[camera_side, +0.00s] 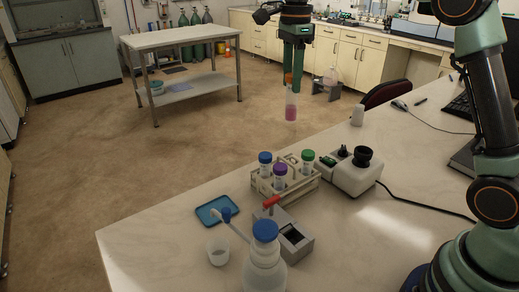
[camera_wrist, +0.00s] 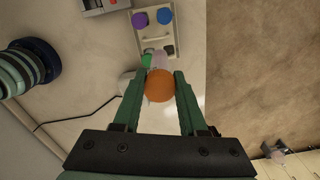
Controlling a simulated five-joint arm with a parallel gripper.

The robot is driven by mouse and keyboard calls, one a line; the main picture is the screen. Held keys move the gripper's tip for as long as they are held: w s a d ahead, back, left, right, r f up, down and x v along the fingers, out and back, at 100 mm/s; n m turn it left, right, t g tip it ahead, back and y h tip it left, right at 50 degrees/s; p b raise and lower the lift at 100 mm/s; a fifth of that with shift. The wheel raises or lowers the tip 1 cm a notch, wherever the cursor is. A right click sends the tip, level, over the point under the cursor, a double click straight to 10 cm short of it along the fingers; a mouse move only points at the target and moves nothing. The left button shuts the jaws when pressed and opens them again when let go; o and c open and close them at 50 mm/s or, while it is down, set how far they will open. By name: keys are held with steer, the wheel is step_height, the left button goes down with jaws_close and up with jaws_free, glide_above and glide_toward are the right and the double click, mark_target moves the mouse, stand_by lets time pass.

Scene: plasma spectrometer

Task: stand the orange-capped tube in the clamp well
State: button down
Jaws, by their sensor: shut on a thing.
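My gripper (camera_side: 292,84) is shut on the orange-capped tube (camera_side: 291,108), high above the far side of the bench. The tube hangs roughly upright, with pink liquid in its lower part. In the wrist view its orange cap (camera_wrist: 160,86) sits between the fingers of my gripper (camera_wrist: 156,76), and the cap hides much of the tube. The clamp well (camera_side: 292,236) is a grey block with a dark square opening and a red lever, on the near part of the bench. Part of the clamp (camera_wrist: 92,9) shows at the top of the wrist view.
A beige rack (camera_side: 298,194) holds blue-, purple- and green-capped tubes behind the clamp. A white mixer (camera_side: 345,179) stands right of it. A blue-capped bottle (camera_side: 265,265), a small cup (camera_side: 218,254) and a blue tray (camera_side: 207,213) stand near the clamp. The bench's left part is clear.

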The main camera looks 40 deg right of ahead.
steer(key=s+a, duration=1.3)
steer(key=s, duration=0.4)
step_height(320, 180, down, 21)
steer(key=shift+s+r, duration=0.2)
steer(key=shift+a+f, duration=0.1)
steer(key=c, duration=0.9)
jaws_free()
steer(key=shift+f, duration=0.1)
steer(key=o, duration=0.5)
steer(key=shift+c, duration=0.2)
